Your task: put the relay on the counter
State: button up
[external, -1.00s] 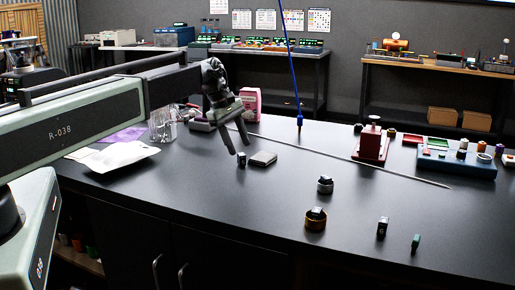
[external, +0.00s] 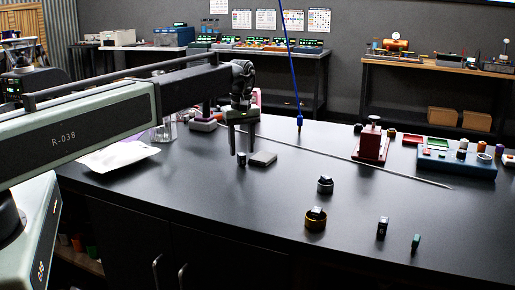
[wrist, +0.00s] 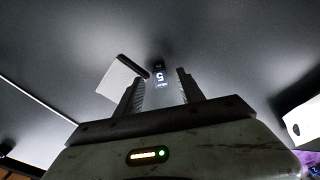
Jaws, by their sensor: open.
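A small dark block with a pale label reading 5 (wrist: 160,75), which may be the relay, stands on the dark counter (external: 190,200). It also shows in the external view (external: 241,159), just below my fingertips. My gripper (external: 242,152) points down over it, with its jaws apart and nothing held. In the wrist view, the block lies in line with the gap between the fingers (wrist: 161,80). Whether its lower part is between the tips is hard to tell. Another dark labelled block (external: 382,228) and a green block (external: 416,242) stand at the front right.
A flat grey box (external: 263,159) lies close to the right of the block. Two round holders, one silver (external: 325,187) and one brass (external: 315,222), each carry a dark piece. A red press (external: 370,148) stands farther back. A long thin rod (external: 400,175) crosses the counter.

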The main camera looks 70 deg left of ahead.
notch_tip(320, 180, down, 3)
jog(key=shift+r+b, duration=0.2)
jog(key=shift+b, duration=0.4)
jog(key=shift+r, duration=0.2)
grip_shut()
notch_tip(320, 180, up, 4)
jog(key=p, duration=0.4)
jog(key=shift+s+d+r+p, duration=0.1)
jog(key=shift+s+d+p, duration=0.05)
jog(key=shift+p, duration=0.2)
jog(key=s+d, duration=0.3)
jog(key=s, duration=0.1)
jog(key=s+d, duration=0.3)
jog(key=s, duration=0.1)
jog(key=s+d, duration=0.3)
jog(key=s, duration=0.1)
jog(key=shift+s+d+r+p, duration=0.2)
jog(key=shift+s+r+p, duration=0.1)
jog(key=shift+r+p, duration=0.1)
